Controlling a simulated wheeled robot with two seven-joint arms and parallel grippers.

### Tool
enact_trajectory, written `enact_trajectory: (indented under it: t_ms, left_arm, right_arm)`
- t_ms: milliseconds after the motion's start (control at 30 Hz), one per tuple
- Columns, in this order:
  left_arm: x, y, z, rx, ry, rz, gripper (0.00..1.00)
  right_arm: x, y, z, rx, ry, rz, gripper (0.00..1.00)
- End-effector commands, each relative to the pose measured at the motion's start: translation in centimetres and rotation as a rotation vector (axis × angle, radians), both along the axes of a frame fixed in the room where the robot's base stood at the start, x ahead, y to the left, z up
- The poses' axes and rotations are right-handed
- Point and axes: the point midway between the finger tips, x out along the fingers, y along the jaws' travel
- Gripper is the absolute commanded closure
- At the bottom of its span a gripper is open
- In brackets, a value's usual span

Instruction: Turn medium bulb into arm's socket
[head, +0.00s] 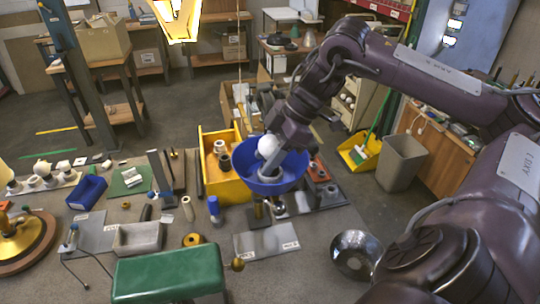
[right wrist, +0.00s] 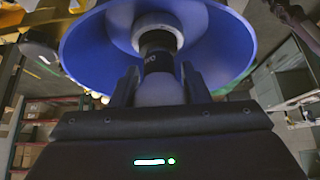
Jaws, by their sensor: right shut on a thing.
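My right gripper (head: 270,162) reaches down into a wide blue bowl-shaped shade (head: 287,184). In the right wrist view its two fingers (right wrist: 160,88) are shut on the pale body of the medium bulb (right wrist: 160,92). A dark collar with small lettering (right wrist: 158,58) sits directly beyond the bulb, in front of a white rounded part inside the blue shade (right wrist: 88,45). In the head view a white round surface (head: 268,146) shows beside the fingers. The arm's socket is not clearly visible, and I cannot tell how far the bulb sits in it. My left gripper is out of view.
A yellow bin (head: 226,186) stands just left of the shade. A green padded block (head: 168,272) lies at the front, and a metal bowl (head: 356,254) is at right. A blue tray (head: 87,192), a grey tray (head: 138,237) and small parts crowd the left of the table.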

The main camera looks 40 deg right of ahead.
Motion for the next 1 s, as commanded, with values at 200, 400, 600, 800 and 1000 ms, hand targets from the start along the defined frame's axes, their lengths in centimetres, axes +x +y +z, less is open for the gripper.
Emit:
enact_trajectory:
  t_ms: [200,400,600,800,1000]
  left_arm:
    - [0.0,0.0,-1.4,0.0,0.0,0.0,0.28]
    - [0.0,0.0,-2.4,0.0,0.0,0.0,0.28]
    - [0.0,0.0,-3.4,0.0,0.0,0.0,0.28]
    - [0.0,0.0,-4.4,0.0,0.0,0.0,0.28]
    - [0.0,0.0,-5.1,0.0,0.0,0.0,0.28]
  right_arm:
    - [0.0,0.0,-0.2,0.0,-0.004,-0.04,0.75]
    - [0.0,0.0,-0.2,-0.001,-0.003,-0.09,0.75]
    - [0.1,0.0,-0.2,0.001,-0.003,-0.139,0.75]
    - [0.1,0.0,-0.2,-0.001,-0.004,-0.202,0.75]
    - [0.1,0.0,-0.1,0.001,-0.003,-0.259,0.75]
